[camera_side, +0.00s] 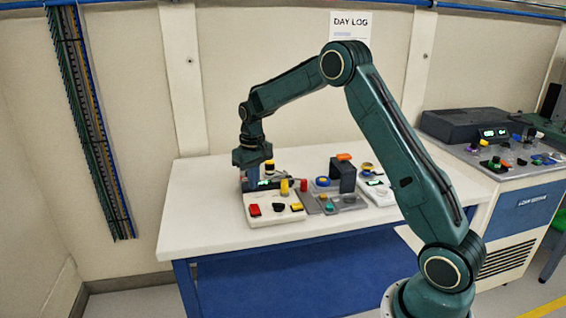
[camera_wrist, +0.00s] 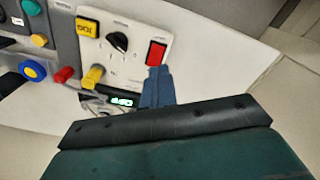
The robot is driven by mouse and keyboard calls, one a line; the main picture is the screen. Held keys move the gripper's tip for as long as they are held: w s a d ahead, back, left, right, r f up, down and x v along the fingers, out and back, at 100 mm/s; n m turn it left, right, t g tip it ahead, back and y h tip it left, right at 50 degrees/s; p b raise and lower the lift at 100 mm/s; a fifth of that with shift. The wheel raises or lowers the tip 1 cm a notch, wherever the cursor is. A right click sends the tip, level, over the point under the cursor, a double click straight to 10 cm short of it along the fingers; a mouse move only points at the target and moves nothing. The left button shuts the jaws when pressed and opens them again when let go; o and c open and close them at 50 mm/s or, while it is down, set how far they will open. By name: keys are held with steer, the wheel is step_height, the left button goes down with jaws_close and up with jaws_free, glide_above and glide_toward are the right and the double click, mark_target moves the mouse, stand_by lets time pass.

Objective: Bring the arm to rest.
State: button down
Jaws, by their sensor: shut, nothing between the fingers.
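My gripper (camera_side: 247,185) is at the left part of the white table, beside the back of a white control panel (camera_side: 290,215). Its fingers are shut with nothing between them. In the wrist view the blue-grey fingers (camera_wrist: 159,78) appear just below a red rocker switch (camera_wrist: 156,53) on the panel; I cannot tell whether they touch anything. My arm is bent, its elbow high and its forearm reaching left over the table. A small green-lit display (camera_wrist: 121,101) sits close beside the fingers.
The panel also carries a black knob (camera_wrist: 117,41) and yellow knob (camera_wrist: 95,77). A dark block with an orange top (camera_side: 343,174) stands to the right on the table (camera_side: 195,225). The table's left end is clear. A console (camera_side: 500,160) stands at right.

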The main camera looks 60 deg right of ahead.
steer(key=s+a+r+n+t, duration=0.1)
steer(key=s+a+r, duration=0.4)
steer(key=s+r, duration=0.25)
steer(key=s+a+r+t, duration=0.2)
steer(key=s+a+r, duration=0.35)
steer(key=r, duration=0.25)
steer(key=s+a+n+t, duration=0.1)
steer(key=s+a, duration=0.1)
steer(key=s, duration=0.8)
steer(key=s+a+t, duration=0.1)
steer(key=s+a, duration=0.1)
steer(key=s, duration=0.8)
steer(key=shift+a+r+n, duration=0.3)
steer(key=shift+a+n, duration=0.05)
steer(key=shift+n, duration=0.05)
